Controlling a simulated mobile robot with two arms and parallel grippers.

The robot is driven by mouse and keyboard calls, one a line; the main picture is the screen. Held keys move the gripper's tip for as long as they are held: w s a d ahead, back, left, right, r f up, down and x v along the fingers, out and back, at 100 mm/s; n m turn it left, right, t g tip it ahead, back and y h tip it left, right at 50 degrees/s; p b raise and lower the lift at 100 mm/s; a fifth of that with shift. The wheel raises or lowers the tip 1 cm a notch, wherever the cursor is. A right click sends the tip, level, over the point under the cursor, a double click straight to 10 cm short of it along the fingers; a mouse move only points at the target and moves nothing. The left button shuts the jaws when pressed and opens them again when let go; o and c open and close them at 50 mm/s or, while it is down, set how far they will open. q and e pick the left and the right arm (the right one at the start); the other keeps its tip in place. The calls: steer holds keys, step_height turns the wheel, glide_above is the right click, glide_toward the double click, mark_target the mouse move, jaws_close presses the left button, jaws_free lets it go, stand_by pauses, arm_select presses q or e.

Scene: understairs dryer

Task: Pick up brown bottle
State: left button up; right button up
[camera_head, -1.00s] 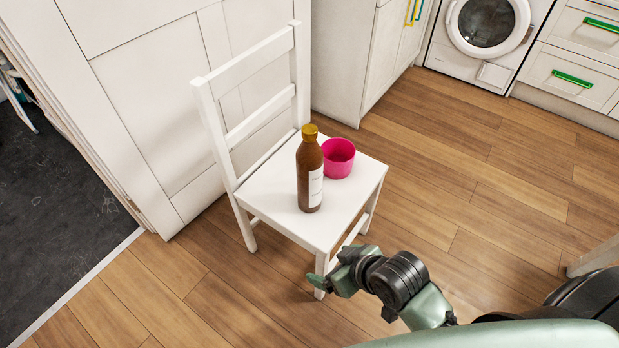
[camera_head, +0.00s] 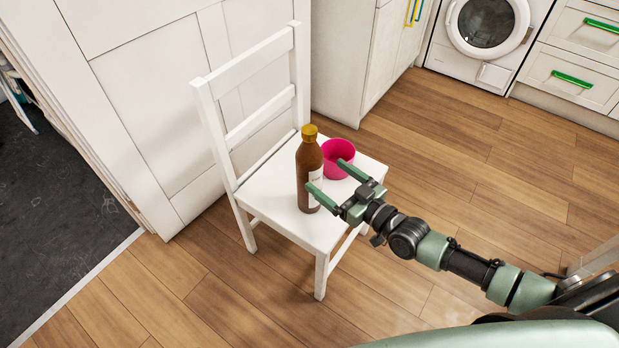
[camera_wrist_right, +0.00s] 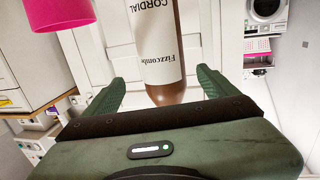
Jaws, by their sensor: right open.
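The brown bottle (camera_head: 308,165) with a yellow-brown cap and white label stands upright on the seat of a white chair (camera_head: 268,196). My right gripper (camera_head: 327,175) is open, its green fingers pointing at the bottle from the right; one finger crosses in front of the bottle's lower part. My left gripper is not in view.
A pink cup (camera_head: 338,153) stands on the seat just right of the bottle, close to my right gripper's far finger. The chair's backrest (camera_head: 250,80) rises at the left. The wooden floor to the right is clear. A washing machine (camera_head: 486,28) stands at the back.

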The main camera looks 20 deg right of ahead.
mark_target(309, 164)
steer(key=b+x, duration=0.1)
steer(key=x, duration=0.6)
steer(key=shift+a, duration=0.25)
jaws_close()
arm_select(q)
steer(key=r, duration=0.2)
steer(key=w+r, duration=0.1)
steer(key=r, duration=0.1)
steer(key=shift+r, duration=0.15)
arm_select(e)
steer(key=shift+r, duration=0.2)
